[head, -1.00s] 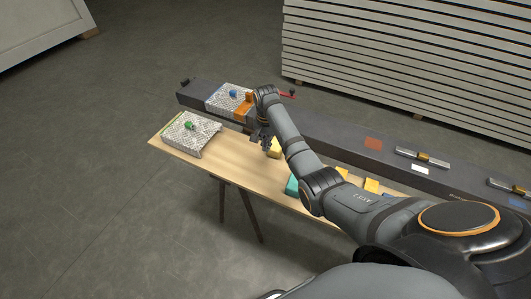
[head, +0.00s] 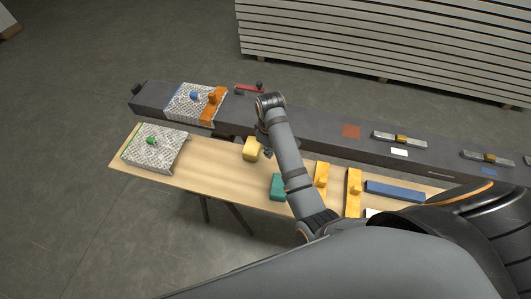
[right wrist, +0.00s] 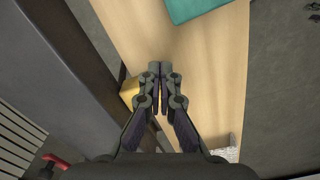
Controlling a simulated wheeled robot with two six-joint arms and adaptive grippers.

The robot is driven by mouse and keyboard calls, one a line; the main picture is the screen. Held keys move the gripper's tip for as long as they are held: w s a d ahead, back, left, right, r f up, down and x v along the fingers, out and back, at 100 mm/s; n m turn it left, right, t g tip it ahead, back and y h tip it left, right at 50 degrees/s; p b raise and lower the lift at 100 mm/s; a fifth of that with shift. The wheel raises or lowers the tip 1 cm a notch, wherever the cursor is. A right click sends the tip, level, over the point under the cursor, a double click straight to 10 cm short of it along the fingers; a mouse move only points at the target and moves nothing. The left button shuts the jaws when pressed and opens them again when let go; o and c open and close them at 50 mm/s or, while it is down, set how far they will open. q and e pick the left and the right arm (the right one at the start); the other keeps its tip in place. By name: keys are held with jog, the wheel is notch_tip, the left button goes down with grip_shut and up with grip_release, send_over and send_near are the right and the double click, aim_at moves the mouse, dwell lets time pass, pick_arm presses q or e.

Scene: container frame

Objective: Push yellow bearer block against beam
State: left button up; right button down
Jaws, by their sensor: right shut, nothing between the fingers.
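A yellow block (head: 251,149) lies on the wooden table close to the dark beam (head: 325,130). In the head view a narrow strip of table seems to lie between block and beam; I cannot tell if they touch. My right gripper (head: 266,146) is just right of the block, low over the table, shut and empty. In the right wrist view the closed fingertips (right wrist: 160,70) point along the table, and the yellow block (right wrist: 129,91) shows left of them, partly hidden by the fingers. Whether they touch it is unclear. My left gripper is not in view.
A teal block (head: 278,187) and two more yellow pieces (head: 321,178) (head: 353,190) are on the table to the right, with a blue bar (head: 394,190). A grating (head: 155,150) with a green knob is at the left end. The table between grating and yellow block is clear.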

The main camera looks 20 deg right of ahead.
aim_at(260, 164)
notch_tip(260, 164, down, 10)
jog(key=shift+w+r+p, duration=0.1)
jog(key=shift+r+p, duration=0.05)
jog(key=shift+p, duration=0.25)
jog(key=w+a, duration=0.1)
jog(key=w, duration=0.1)
jog(key=shift+w+a, duration=0.3)
jog(key=shift+a, duration=0.1)
jog(key=shift+w+a, duration=0.3)
jog(key=shift+w, duration=0.05)
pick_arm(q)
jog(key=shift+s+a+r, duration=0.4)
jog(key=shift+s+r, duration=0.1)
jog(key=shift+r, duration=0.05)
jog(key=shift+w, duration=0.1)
